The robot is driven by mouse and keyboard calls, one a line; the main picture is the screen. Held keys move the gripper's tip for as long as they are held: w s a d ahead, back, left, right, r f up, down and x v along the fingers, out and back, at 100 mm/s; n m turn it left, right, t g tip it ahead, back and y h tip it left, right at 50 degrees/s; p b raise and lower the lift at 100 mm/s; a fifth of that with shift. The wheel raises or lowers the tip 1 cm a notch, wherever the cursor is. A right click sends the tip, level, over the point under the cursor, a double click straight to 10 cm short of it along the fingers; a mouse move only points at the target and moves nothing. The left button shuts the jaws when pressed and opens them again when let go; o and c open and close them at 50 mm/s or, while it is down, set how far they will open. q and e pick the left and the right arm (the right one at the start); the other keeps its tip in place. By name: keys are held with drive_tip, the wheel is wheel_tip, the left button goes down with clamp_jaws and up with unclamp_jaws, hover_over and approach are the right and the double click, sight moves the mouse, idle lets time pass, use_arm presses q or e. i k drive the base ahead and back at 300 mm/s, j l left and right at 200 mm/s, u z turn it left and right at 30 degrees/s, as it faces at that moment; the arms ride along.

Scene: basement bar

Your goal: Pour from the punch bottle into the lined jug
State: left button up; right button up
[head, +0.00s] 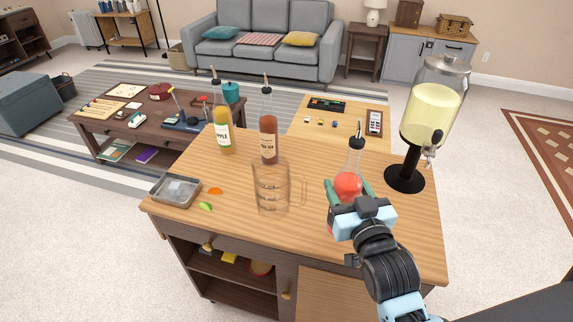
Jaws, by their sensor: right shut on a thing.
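The lined jug (272,190) is clear, with rings of lines around its wall and a handle on its right. It stands upright near the middle of the wooden counter and looks empty. The punch bottle (348,184) is clear with red liquid inside and a dark pourer on its neck. My right gripper (347,192) is shut on the bottle, to the right of the jug and apart from it. The bottle looks about upright. The gripper hides its lower part, so I cannot tell if its base touches the counter. My left gripper is out of view.
The counter top (320,235) holds an apple bottle (222,135) and a brown bottle (268,142) behind the jug. A drink dispenser (432,110) stands at the right. A metal tray (175,190) and fruit slices (206,206) lie left. The counter in front of the jug is clear.

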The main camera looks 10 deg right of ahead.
sight(271, 174)
drive_tip(key=j+z, duration=0.15)
drive_tip(key=z, duration=0.15)
drive_tip(key=j+z, duration=0.75)
drive_tip(key=j, duration=1.15)
drive_tip(key=k+j+z, duration=0.1)
drive_tip(key=j, duration=0.45)
drive_tip(key=k+j, duration=0.1)
drive_tip(key=j, duration=0.45)
drive_tip(key=k+j, duration=0.1)
drive_tip(key=j, duration=0.45)
drive_tip(key=k+j+z, duration=0.1)
drive_tip(key=j, duration=0.45)
